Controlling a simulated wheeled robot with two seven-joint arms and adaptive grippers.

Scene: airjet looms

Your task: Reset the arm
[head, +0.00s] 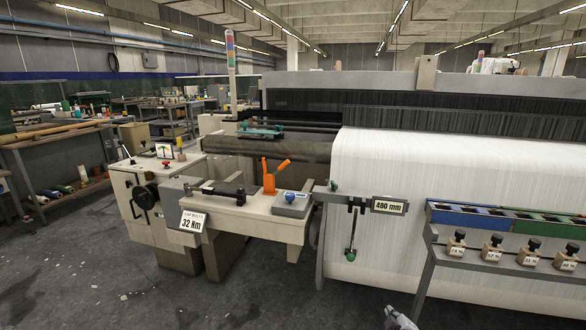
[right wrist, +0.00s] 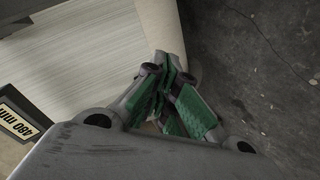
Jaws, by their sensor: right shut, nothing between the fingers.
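My right gripper (head: 400,319) shows only in part at the bottom edge of the head view, low in front of the white warp sheet of the loom. In the right wrist view the same gripper (right wrist: 170,72) has its grey fingers with green pads drawn together, shut and empty. Beyond the fingers are the pale loom surface (right wrist: 95,55) and the dark floor (right wrist: 250,60). Part of the "480 mm" plate (right wrist: 18,120) shows at the left there. My left gripper is in neither view.
The loom's white warp sheet (head: 450,200) fills the centre right. A rack with blue and green bins (head: 470,217) and small bottles (head: 493,246) stands at the right. A bench (head: 250,222) holds an orange tool (head: 270,178). Floor (head: 90,280) at the lower left is open.

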